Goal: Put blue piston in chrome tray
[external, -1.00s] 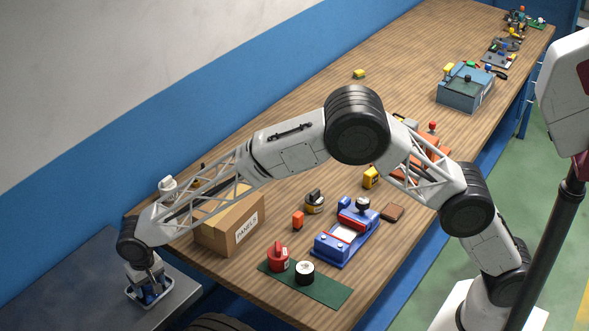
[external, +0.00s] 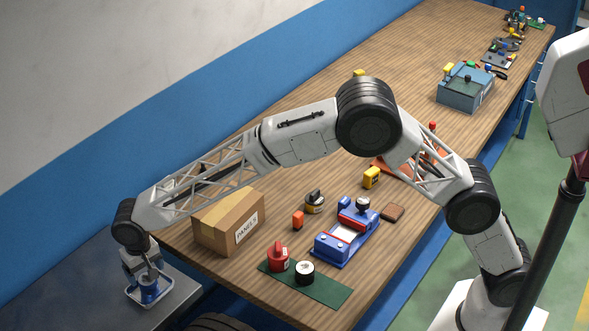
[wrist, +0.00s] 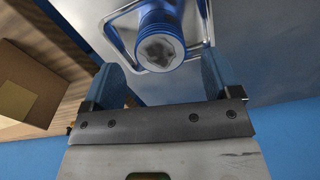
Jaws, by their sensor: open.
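The blue piston (external: 151,289) stands inside the chrome tray (external: 144,306) on the grey metal surface at the lower left. In the wrist view the piston (wrist: 160,42) shows its ribbed blue side and grey end, with the shiny rim of the tray (wrist: 127,52) around it. My gripper (external: 146,274) is above the tray at the piston. In the wrist view my gripper (wrist: 160,72) is open, its two blue fingers wide apart, with a gap on each side of the piston.
A cardboard box (external: 222,231) sits on the wooden bench's near left corner, close to my forearm. A blue fixture (external: 345,235), a red container (external: 278,256) and a black-and-white cylinder (external: 304,272) stand farther right. The metal surface (external: 75,285) left of the tray is clear.

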